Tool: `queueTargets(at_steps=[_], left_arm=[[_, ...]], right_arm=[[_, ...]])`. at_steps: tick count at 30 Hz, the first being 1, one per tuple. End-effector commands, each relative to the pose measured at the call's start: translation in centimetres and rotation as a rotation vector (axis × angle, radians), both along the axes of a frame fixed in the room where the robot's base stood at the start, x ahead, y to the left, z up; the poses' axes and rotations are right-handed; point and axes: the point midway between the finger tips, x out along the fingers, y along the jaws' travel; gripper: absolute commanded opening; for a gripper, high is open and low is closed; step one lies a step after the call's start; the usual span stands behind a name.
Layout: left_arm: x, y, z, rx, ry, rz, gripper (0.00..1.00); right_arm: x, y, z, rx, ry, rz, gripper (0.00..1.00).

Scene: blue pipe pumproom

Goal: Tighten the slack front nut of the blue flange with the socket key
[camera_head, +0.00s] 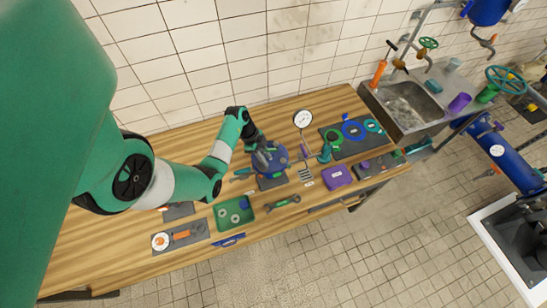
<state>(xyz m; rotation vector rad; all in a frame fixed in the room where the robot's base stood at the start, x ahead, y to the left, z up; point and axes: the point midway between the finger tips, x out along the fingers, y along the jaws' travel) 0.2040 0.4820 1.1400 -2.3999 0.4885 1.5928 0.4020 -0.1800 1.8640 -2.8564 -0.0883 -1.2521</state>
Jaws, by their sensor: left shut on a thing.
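The blue flange (276,168) stands on the wooden bench near its middle, on a dark base. My left gripper (262,155) is over the left part of the flange, pointing down, and is shut on what seems to be the socket key. The key is mostly hidden by the fingers, and I cannot tell whether it sits on a nut. The flange's front nut is too small to make out. My right gripper is not in view.
A green tray (250,216) with small rings and a wrench (283,202) lie in front. A pressure gauge (303,119) stands behind and right. A purple box (337,177) and a dark mat (336,152) with coloured rings lie right. The sink (437,122) is beyond.

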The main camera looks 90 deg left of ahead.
Motion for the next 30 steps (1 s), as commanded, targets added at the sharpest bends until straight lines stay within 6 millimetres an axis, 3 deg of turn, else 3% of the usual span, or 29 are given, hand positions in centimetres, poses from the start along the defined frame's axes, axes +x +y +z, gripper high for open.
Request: queueTargets(at_steps=[20, 30], left_arm=[[0.0, 0.1, 0.8, 0.001, 0.001, -0.005, 0.00], [0.0, 0.1, 2.6, 0.003, 0.000, -0.006, 0.00]], right_arm=[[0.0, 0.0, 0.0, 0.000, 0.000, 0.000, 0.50], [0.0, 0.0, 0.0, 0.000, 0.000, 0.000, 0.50]])
